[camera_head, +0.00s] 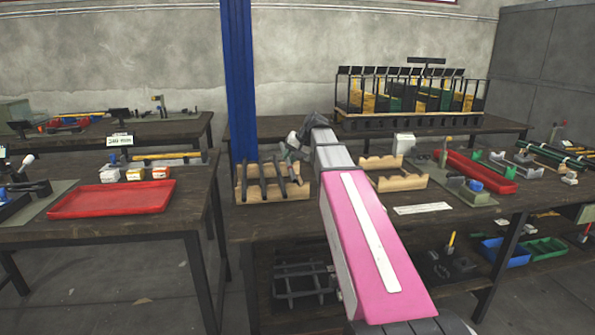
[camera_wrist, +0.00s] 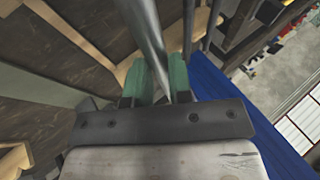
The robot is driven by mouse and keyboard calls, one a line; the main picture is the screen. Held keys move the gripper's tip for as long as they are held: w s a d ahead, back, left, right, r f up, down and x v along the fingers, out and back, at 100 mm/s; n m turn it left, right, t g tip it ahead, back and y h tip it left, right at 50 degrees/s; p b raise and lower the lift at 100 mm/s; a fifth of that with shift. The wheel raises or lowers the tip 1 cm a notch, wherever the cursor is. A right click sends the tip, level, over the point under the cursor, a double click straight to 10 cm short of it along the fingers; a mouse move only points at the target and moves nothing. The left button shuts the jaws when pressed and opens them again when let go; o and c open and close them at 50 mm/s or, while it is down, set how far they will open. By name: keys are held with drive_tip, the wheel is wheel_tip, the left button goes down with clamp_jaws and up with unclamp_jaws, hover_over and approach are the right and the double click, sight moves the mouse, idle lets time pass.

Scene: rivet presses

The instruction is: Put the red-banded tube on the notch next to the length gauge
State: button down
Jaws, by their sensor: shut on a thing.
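My gripper (camera_wrist: 156,82) has green fingers and is shut on a plain grey tube (camera_wrist: 150,35), which runs up out of the wrist view. I see no red band on the visible part, so I cannot tell if it is the red-banded one. In the head view my gripper (camera_head: 288,154) is small, partly hidden by my wrist, just above a wooden rack (camera_head: 243,192) with several dark tubes lying across it. A notched wooden holder (camera_head: 403,183) stands right of my arm. A sign reading 240 mm (camera_head: 120,140) stands on the left table; the length gauge is not clearly identifiable.
A blue post (camera_head: 239,80) stands close behind the rack. The left table bears a red tray (camera_head: 112,199) and small boxes (camera_head: 134,174). The right bench has a longer red tray (camera_head: 480,172), a white strip (camera_head: 422,208) and fixtures. A floor gap separates the tables.

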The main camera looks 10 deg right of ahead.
drive_tip(key=shift+w+d+f, duration=0.55)
drive_tip(key=shift+d+f, duration=0.1)
drive_tip(key=shift+f, duration=0.55)
drive_tip(key=shift+w+d+f, duration=0.6)
drive_tip(key=shift+d+f, duration=0.1)
drive_tip(key=shift+f, duration=0.45)
drive_tip(key=shift+w+d+f, duration=0.55)
drive_tip(key=shift+d+f, duration=0.1)
drive_tip(key=shift+f, duration=0.55)
drive_tip(key=c, duration=1)
unclamp_jaws()
drive_tip(key=shift+f, duration=0.1)
drive_tip(key=shift+c, duration=0.2)
drive_tip(key=v, duration=1.2)
